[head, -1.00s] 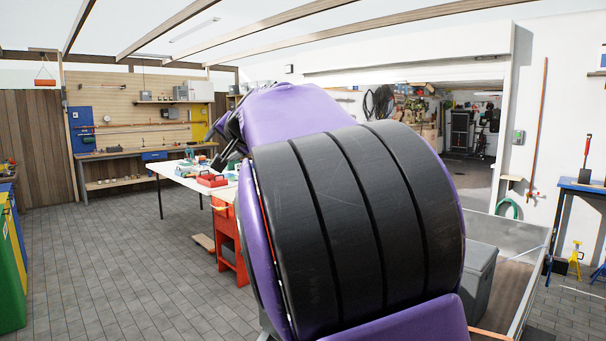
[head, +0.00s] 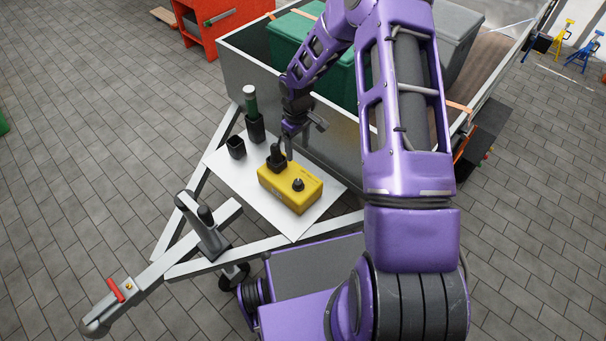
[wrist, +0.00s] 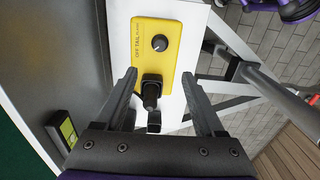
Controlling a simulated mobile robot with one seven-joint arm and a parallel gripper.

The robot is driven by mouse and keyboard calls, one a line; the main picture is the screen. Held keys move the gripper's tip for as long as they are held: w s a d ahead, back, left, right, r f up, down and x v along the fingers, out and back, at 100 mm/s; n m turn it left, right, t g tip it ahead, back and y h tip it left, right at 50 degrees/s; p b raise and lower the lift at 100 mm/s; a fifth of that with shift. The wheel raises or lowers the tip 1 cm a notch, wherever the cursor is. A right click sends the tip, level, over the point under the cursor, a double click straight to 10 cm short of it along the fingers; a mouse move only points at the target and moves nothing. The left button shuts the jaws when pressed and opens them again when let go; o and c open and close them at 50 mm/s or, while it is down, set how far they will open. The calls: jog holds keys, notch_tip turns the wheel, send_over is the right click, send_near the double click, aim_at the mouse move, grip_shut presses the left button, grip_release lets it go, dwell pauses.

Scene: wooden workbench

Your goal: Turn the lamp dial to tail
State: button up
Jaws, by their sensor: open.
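The yellow lamp box (head: 290,188) lies on a white plate over the trailer's front frame. Its black dial (head: 298,185) sits on the top face. In the wrist view the dial (wrist: 159,43) shows beyond the fingertips, with "OFF TAIL" and blurred lettering printed beside it on the box (wrist: 145,62). A black plug (wrist: 151,88) stands in the near end of the box. My gripper (wrist: 159,82) is open, its fingers on either side of the plug and apart from the dial. In the head view my gripper (head: 290,145) is small and partly hidden above the box's far end.
The trailer wall (head: 240,75) rises behind, with green (head: 305,50) and grey bins inside. The trailer's drawbar (head: 150,270) runs to the lower left.

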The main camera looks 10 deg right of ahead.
aim_at(298, 181)
notch_tip(298, 181, down, 17)
jog(key=shift+r+b, duration=0.1)
jog(key=shift+b, duration=0.9)
grip_shut()
